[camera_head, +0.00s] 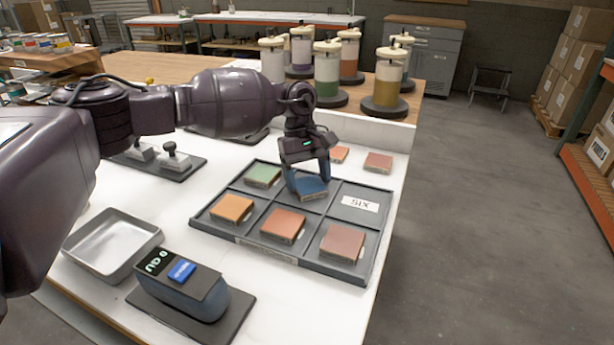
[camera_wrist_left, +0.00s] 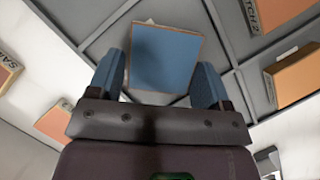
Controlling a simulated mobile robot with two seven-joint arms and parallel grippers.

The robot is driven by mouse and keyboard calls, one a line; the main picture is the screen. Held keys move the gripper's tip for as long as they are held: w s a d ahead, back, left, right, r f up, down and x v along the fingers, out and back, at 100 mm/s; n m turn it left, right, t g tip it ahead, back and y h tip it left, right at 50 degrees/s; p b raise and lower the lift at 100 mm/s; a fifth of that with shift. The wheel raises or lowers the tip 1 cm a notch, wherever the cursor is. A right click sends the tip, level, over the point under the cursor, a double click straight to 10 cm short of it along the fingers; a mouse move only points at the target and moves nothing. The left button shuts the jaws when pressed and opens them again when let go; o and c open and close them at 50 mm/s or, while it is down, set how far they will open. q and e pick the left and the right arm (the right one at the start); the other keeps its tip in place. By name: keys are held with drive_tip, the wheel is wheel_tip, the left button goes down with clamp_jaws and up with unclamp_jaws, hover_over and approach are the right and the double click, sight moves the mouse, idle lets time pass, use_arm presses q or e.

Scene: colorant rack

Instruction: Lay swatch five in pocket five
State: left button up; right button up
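My left gripper (camera_head: 308,178) is over the back middle pocket of the dark grey tray (camera_head: 290,259). The blue swatch hides this pocket's label. My right gripper is not in view.
Green (camera_head: 263,175), orange (camera_head: 232,208), terracotta (camera_head: 283,225) and brown-red (camera_head: 342,243) swatches fill other pockets. Two loose swatches lie behind the tray, one at its right (camera_head: 378,161). A metal pan (camera_head: 110,245) and a device (camera_head: 182,286) stand at the left front.

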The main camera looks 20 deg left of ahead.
use_arm(q)
drive_tip(key=shift+s+f, duration=0.25)
drive_tip(key=shift+f, duration=0.8)
drive_tip(key=shift+r, duration=0.35)
drive_tip(key=v, duration=1.3)
drive_tip(key=shift+r, duration=0.3)
drive_tip(key=shift+w, duration=0.15)
